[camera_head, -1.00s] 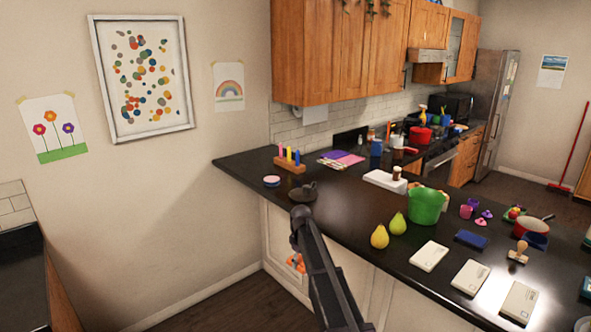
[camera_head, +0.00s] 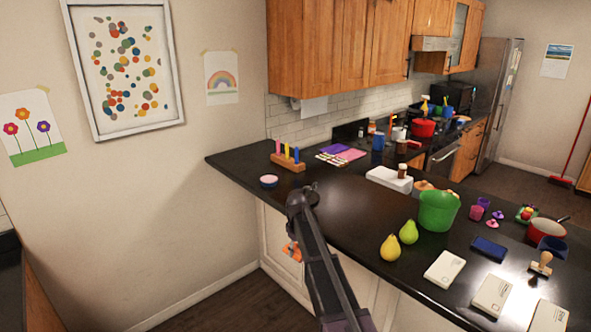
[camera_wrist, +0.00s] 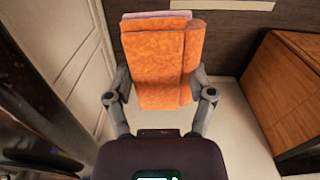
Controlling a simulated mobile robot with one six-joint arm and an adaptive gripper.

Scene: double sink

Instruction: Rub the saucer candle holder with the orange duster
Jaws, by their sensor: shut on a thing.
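The orange duster (camera_wrist: 157,55) is a fuzzy orange block with a pale pinkish strip along its far edge. My gripper (camera_wrist: 160,95) is shut on it, one finger at each side, in the wrist view. In the head view a part of the duster (camera_head: 291,251) shows in front of the counter's white side panel, below the countertop. A dark saucer candle holder (camera_head: 315,187) stands on the dark counter near its left end. My arm hides most of it, and the duster is apart from it.
On the dark counter (camera_head: 345,205), a small pink-topped round dish (camera_head: 269,181) and a peg toy (camera_head: 288,160) stand behind and left. Two pears (camera_head: 390,248), a green bucket (camera_head: 438,210) and white cards (camera_head: 444,268) are to the right. The counter between the arm and bucket is clear.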

